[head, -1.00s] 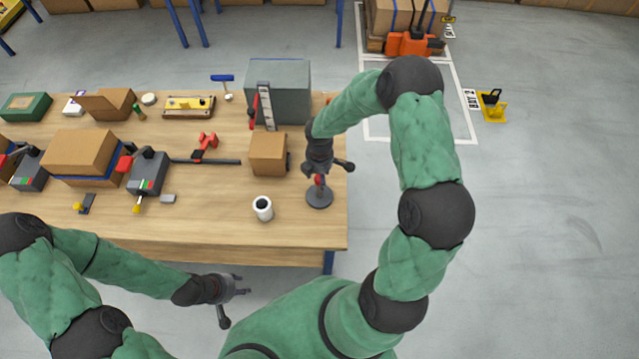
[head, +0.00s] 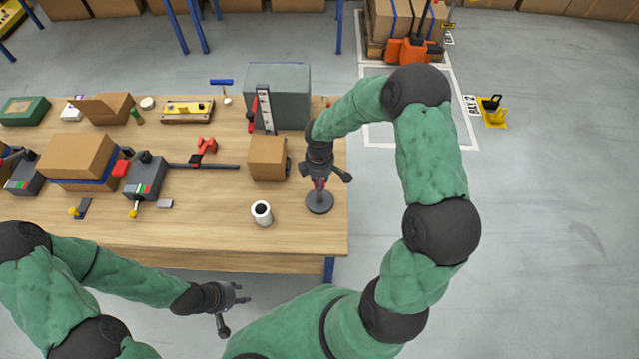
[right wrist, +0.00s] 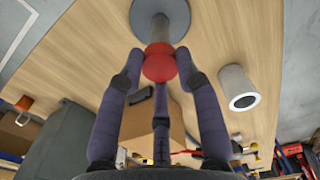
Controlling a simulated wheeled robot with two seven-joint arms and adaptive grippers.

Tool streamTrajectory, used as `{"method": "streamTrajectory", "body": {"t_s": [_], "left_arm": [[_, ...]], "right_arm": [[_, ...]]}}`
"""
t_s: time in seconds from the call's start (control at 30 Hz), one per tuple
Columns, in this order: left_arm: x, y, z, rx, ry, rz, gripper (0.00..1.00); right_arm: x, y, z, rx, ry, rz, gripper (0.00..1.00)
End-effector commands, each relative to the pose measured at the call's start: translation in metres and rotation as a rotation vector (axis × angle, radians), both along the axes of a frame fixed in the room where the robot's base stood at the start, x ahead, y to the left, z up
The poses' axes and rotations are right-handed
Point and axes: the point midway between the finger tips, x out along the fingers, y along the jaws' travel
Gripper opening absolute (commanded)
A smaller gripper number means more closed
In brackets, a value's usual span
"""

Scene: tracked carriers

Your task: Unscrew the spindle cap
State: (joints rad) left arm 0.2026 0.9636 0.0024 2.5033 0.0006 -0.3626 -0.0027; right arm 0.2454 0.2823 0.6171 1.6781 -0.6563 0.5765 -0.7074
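The spindle stands on a round grey base (head: 319,202) near the right end of the workbench; the base also shows in the right wrist view (right wrist: 160,16). The red spindle cap (right wrist: 159,62) sits on the post. My right gripper (head: 320,182) is over the spindle from above. In the right wrist view its fingers (right wrist: 159,66) surround the cap, with the tips against its sides. In the head view the fingers mostly hide the cap. My left gripper (head: 240,294) is open and empty, in front of the bench's near edge.
A white hollow cylinder (head: 261,213) stands left of the spindle. A cardboard box (head: 267,158) and a grey-green case (head: 290,90) stand behind it. Grey devices (head: 145,177) and boxes fill the left. The bench's right edge is close to the spindle.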

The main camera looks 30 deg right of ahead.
Motion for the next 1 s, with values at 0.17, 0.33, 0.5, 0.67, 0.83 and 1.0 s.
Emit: {"method": "streamTrajectory", "body": {"t_s": [0.17,0.33,0.5,0.67,0.83,1.0], "left_arm": [[0.0,0.0,0.001,0.0,0.0,0.0,0.4],[0.0,0.0,0.016,0.0,0.0,0.0,0.4],[0.0,0.0,0.034,0.0,0.0,0.0,0.4],[0.0,0.0,0.051,0.0,0.0,0.0,0.4],[0.0,0.0,0.065,0.0,0.0,0.0,0.4],[0.0,0.0,0.066,0.0,0.0,0.0,0.4]], "right_arm": [[0.0,0.0,0.0,0.001,0.001,0.007,0.06],[-0.001,0.0,0.003,0.001,0.002,0.156,0.06],[-0.001,0.0,0.004,0.001,0.002,0.388,0.06],[-0.001,0.0,0.004,0.002,0.003,0.609,0.06],[0.0,0.0,0.003,0.001,0.002,0.799,0.06],[0.0,0.0,0.0,-0.001,-0.001,0.856,0.06]]}}
